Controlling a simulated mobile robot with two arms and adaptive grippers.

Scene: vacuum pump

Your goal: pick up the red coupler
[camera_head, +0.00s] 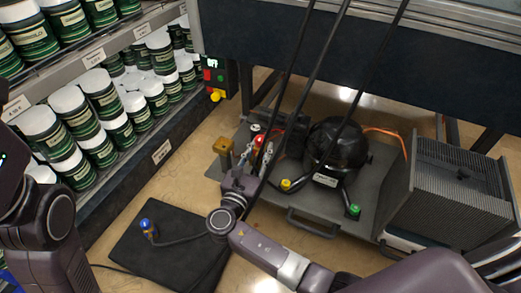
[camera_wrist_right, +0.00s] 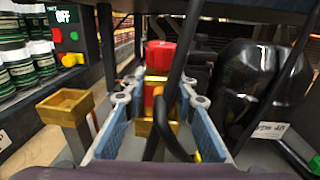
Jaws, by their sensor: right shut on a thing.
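The red coupler (camera_wrist_right: 160,56) has a red top and brass parts, and it stands between the fingers of my right gripper (camera_wrist_right: 158,98) in the right wrist view. A black hose runs up to it from below. My right gripper (camera_head: 265,152) is shut on the coupler at the left end of the pump's grey base plate (camera_head: 272,209) in the head view. There the gripper mostly hides the coupler, with only a bit of red (camera_head: 258,141) showing. My left arm shows at the left edge, but its gripper is out of view.
A brass post (camera_head: 224,150) stands just left of my right gripper. The black pump (camera_head: 335,143), yellow coupler (camera_head: 285,184) and green coupler (camera_head: 354,210) are to its right. A blue coupler (camera_head: 147,225) is on a black mat (camera_head: 130,262). Shelves of jars line the left.

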